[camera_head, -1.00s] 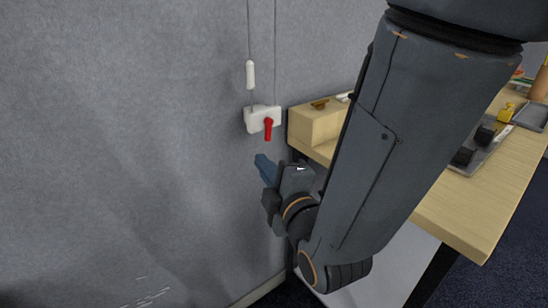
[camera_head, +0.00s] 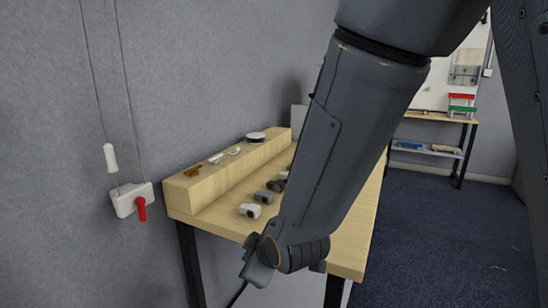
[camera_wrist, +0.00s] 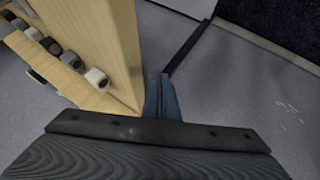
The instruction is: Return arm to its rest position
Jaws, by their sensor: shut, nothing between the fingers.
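My arm hangs across the right middle of the head view, in front of the wooden table (camera_head: 345,255). My gripper (camera_wrist: 160,88) shows in the wrist view as blue-grey fingers pressed together, with nothing between them. They appear beside the table's edge, over the grey floor. In the head view, my wrist is low, by the table's near edge, and the fingertips cannot be made out clearly.
A white box with a red lever (camera_head: 141,208) and a hanging white handle (camera_head: 110,158) are on the grey wall. Small parts, including a white one (camera_head: 250,211), line the table by a raised wooden ledge (camera_head: 215,190). Dark carpet (camera_head: 450,240) lies clear at right.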

